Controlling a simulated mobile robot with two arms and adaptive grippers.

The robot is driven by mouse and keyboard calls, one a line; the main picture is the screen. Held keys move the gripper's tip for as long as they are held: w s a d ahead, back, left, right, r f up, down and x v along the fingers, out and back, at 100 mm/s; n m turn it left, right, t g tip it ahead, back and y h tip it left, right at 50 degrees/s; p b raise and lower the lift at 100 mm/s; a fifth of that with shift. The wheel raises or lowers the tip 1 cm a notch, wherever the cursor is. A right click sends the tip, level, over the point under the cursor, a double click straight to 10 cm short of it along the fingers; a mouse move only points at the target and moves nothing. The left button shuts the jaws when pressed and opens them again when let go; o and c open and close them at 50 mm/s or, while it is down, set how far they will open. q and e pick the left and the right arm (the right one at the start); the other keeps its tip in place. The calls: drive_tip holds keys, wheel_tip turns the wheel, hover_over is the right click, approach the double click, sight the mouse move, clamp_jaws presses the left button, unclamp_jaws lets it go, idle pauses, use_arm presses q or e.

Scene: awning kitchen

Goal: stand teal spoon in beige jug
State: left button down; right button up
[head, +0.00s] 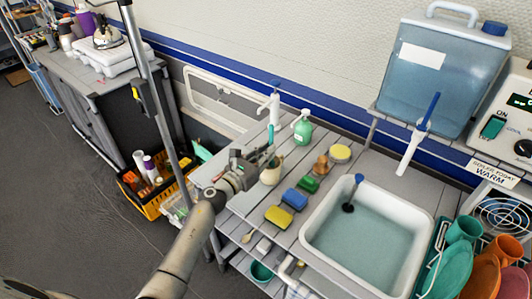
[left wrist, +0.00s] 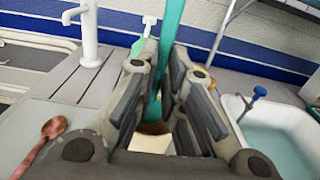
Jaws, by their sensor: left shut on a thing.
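The teal spoon (head: 271,134) stands close to upright at my left gripper. In the left wrist view its teal handle (left wrist: 171,30) runs down between the two fingers. My left gripper (head: 262,160) is shut on the spoon, just above and beside the beige jug (head: 271,174). The jug stands on the grey slatted counter. Part of it shows below the fingers in the left wrist view (left wrist: 150,144). The spoon's lower end appears at the jug's mouth, but the fingers hide much of it, and I cannot tell how deep it reaches. My right gripper is out of view.
A white tap (head: 274,108) and a green pump bottle (head: 302,128) stand behind the jug. Yellow (head: 279,216), blue (head: 294,198) and green (head: 309,183) sponges lie to its right, before the water-filled sink (head: 312,226). A copper-coloured spoon (left wrist: 50,130) lies left of the gripper.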

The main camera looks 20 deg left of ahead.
use_arm(q)
drive_tip(key=c, duration=1.5)
unclamp_jaws()
drive_tip(key=shift+o, duration=0.2)
drive_tip(key=v, duration=1.2)
